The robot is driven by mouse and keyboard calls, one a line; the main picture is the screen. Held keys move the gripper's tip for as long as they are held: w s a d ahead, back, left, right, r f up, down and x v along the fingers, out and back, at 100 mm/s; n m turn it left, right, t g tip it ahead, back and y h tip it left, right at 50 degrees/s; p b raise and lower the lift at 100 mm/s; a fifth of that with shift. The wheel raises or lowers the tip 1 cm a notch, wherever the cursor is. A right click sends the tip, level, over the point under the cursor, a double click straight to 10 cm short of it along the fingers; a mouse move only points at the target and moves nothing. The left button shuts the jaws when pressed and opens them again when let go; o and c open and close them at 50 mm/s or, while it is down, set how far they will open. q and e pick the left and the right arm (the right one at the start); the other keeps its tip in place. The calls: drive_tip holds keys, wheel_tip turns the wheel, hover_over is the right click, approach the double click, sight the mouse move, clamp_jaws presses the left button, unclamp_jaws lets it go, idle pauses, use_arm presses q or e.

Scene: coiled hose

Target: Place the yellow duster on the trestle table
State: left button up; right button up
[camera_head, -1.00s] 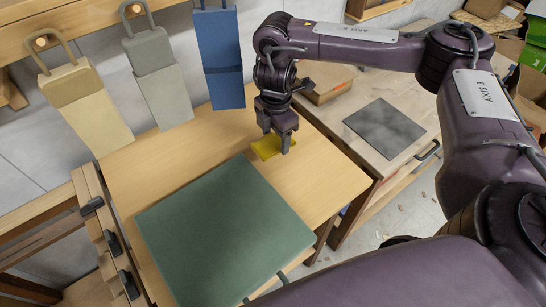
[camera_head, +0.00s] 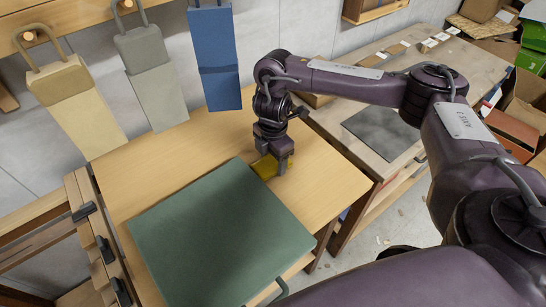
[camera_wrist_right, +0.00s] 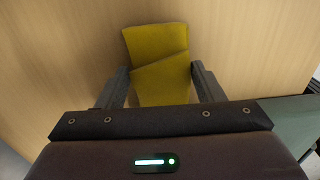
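The yellow duster (camera_head: 265,168) is at a wooden table (camera_head: 165,160), just beyond the green mat's far corner. My right gripper (camera_head: 272,160) points down, with its fingers at the duster's two sides. In the right wrist view the duster (camera_wrist_right: 160,72) looks folded, with a crease across it. My left gripper is out of view.
A green mat (camera_head: 215,235) covers the near part of the table. Beige (camera_head: 80,100), grey (camera_head: 150,75) and blue (camera_head: 217,60) items hang on the wall behind. A workbench with a dark grey square (camera_head: 382,132) stands at right. Bare tabletop lies around the duster.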

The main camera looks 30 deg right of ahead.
sight(273, 161)
drive_tip(key=o, duration=0.4)
drive_tip(key=shift+o, duration=0.2)
wheel_tip(273, 161, up, 12)
drive_tip(key=p, duration=0.3)
idle(0.5)
